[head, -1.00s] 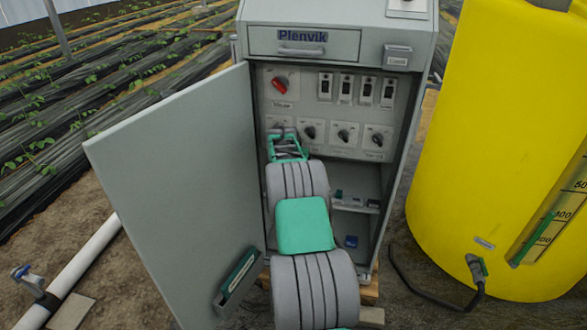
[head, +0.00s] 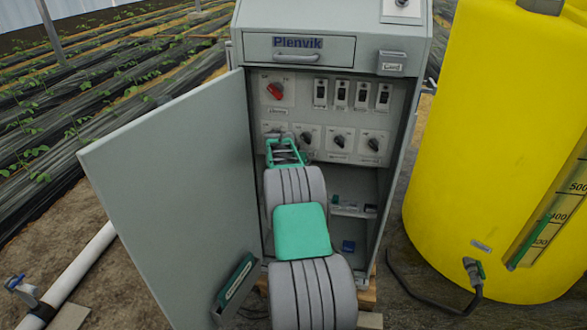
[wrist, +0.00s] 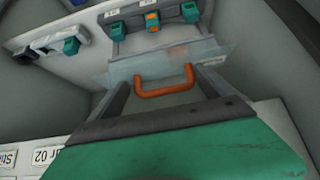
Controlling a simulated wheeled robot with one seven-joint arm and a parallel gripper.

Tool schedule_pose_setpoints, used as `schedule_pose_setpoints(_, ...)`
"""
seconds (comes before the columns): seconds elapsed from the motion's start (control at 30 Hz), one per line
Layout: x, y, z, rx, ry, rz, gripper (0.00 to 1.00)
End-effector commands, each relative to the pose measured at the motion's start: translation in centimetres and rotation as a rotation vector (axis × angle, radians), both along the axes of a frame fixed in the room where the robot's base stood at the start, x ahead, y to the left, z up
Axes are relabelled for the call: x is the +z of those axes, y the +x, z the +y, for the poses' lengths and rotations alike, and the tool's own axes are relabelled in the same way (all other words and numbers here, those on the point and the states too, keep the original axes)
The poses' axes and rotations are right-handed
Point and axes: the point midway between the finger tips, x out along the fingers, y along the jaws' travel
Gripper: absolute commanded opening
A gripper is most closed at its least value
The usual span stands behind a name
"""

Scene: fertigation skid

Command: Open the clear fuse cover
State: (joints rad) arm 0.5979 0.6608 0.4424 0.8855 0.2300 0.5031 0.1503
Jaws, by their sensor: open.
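The clear fuse cover (wrist: 208,55) shows in the wrist view as a thin see-through plate with an orange handle (wrist: 166,87). Teal blocks (wrist: 116,30) and an orange-marked block (wrist: 152,20) sit at its far edge. My gripper (wrist: 160,84) is open, with its two grey fingers on either side of the orange handle. I cannot tell whether a finger touches it. In the head view my gripper (head: 285,150) reaches into the open grey cabinet, and the arm hides the cover.
The cabinet door (head: 175,190) stands open at the left with a document pocket (head: 235,285) on it. A yellow tank (head: 480,140) stands close at the right.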

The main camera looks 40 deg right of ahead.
Motion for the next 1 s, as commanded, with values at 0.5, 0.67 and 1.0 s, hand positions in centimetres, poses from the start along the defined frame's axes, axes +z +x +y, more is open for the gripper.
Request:
schedule_pose_setpoints(0.5, 1.0, -0.3, 0.8, 0.005, 0.003, 0.002, 0.91)
schedule_pose_setpoints(0.67, 3.7, -1.6, 2.3, 0.002, 0.002, 0.000, 0.91)
schedule_pose_setpoints(1.0, 6.0, -3.0, 4.0, 0.001, 0.003, 0.002, 0.91)
